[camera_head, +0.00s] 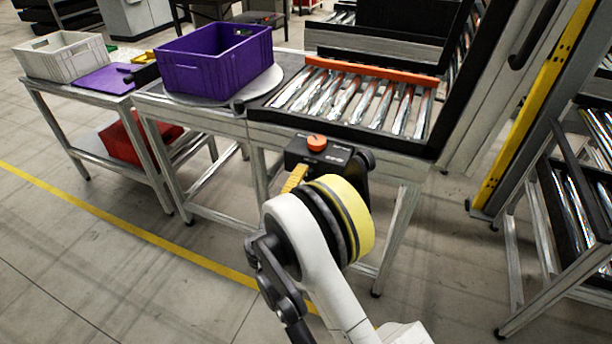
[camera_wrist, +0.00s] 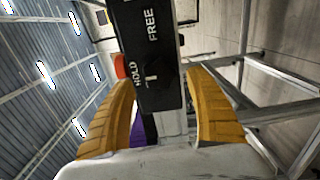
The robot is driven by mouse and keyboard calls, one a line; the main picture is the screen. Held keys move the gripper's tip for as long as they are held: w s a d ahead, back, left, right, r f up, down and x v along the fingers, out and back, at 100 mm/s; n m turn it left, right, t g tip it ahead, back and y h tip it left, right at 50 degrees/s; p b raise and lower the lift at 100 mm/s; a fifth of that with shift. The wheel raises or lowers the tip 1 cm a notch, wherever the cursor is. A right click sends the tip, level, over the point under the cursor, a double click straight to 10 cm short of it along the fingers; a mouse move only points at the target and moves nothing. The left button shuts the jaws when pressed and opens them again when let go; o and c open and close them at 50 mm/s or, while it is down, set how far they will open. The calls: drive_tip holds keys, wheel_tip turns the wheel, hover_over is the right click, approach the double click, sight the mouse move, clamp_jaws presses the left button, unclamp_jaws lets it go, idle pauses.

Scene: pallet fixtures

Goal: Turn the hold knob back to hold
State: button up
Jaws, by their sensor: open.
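The hold knob (camera_head: 316,142) is a round orange cap on top of a black box (camera_head: 330,155) at the front edge of the roller table. In the wrist view the box (camera_wrist: 152,35) bears the words FREE and HOLD, with a small white mark beside HOLD. An orange edge, likely the knob (camera_wrist: 120,66), shows at the box's left side there. I cannot tell which way the knob points. My gripper (camera_wrist: 160,76) is open, its two yellow fingers apart near the box's lower end. In the head view my gripper (camera_head: 297,177) is just below the box, partly hidden by my wrist.
The roller table (camera_head: 345,125) has an orange bar (camera_head: 372,72) across its back. A purple crate (camera_head: 215,62) stands on a round plate to the left, and a grey crate (camera_head: 65,56) farther left. A yellow-edged dark frame (camera_head: 530,110) rises at the right. Floor in front is clear.

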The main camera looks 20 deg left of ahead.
drive_tip(key=s, duration=0.8)
drive_tip(key=shift+s+a, duration=0.35)
drive_tip(key=shift+s, duration=0.05)
